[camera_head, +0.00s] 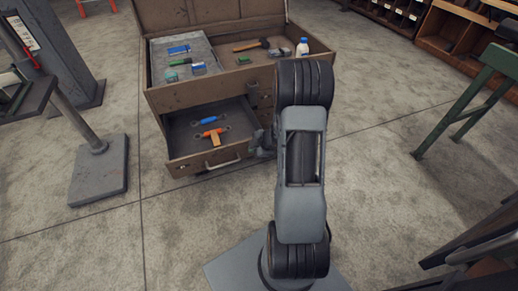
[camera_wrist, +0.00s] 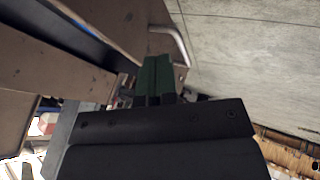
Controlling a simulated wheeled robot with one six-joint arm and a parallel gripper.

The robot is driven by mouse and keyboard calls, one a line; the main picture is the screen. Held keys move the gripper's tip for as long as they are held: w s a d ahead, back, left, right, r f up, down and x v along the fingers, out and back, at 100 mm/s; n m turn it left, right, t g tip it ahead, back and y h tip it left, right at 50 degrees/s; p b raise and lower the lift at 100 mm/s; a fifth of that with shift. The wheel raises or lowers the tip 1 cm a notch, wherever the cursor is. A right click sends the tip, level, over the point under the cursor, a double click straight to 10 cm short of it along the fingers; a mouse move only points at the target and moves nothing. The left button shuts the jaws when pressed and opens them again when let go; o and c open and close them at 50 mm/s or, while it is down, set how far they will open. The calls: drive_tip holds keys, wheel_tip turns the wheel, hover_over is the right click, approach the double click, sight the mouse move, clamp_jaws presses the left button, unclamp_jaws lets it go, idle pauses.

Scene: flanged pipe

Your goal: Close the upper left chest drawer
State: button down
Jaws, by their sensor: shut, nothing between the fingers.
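The brown wooden chest (camera_head: 215,88) stands with its lid up. Its upper left drawer (camera_head: 203,158) is pulled well out, with a pale bar handle (camera_head: 222,163) on its front. The handle (camera_wrist: 178,42) and part of the drawer front (camera_wrist: 112,20) also show in the wrist view. My gripper (camera_head: 259,146) is just right of the drawer front in the head view, partly hidden by my arm. Its green fingers (camera_wrist: 156,72) are together and empty, close to the handle's near end. I cannot tell whether they touch the drawer.
The open drawer holds an orange-handled tool (camera_head: 212,133) and a blue-handled tool (camera_head: 202,121). A hammer (camera_head: 252,45) and a white bottle (camera_head: 302,48) lie in the chest's top. A grey post base (camera_head: 100,172) stands left. A green-legged bench (camera_head: 462,120) stands right. Floor before the drawer is clear.

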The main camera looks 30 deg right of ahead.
sight(243, 146)
drive_tip(key=shift+w+d+f, duration=0.1)
drive_tip(key=shift+w+f, duration=0.15)
drive_tip(key=shift+w, duration=0.6)
drive_tip(key=shift+w+a+f, duration=0.1)
drive_tip(key=shift+w+f, duration=0.2)
drive_tip(key=shift+w, duration=0.55)
drive_tip(key=shift+w+d+f, duration=0.1)
drive_tip(key=shift+w+f, duration=0.15)
drive_tip(key=shift+w, duration=0.6)
